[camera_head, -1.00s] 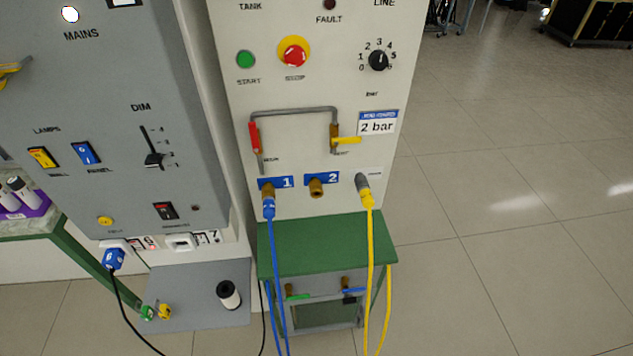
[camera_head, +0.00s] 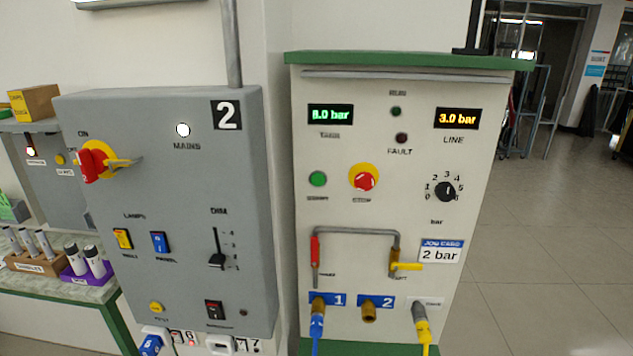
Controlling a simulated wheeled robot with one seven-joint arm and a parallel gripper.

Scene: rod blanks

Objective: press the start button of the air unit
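The air unit (camera_head: 350,85) is a pale panel with a green top, right of the grey mains box. Its green start button (camera_head: 318,179) sits at the left, beside the red stop button (camera_head: 364,178) on a yellow ring. The tank display (camera_head: 330,114) reads about 8.0 bar and the line display (camera_head: 457,118) reads 3.0 bar. The run lamp (camera_head: 396,111) and fault lamp (camera_head: 401,138) look dark. A black pressure knob (camera_head: 446,191) and a job card (camera_head: 441,251) reading 2 bar are at the right. My gripper is not in view.
The grey mains box (camera_head: 240,170) has a red rotary switch (camera_head: 93,163) and a lit white lamp (camera_head: 183,130). A blue hose (camera_head: 317,325) and a yellow hose (camera_head: 422,330) hang from the air unit. Open floor (camera_head: 560,270) lies to the right.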

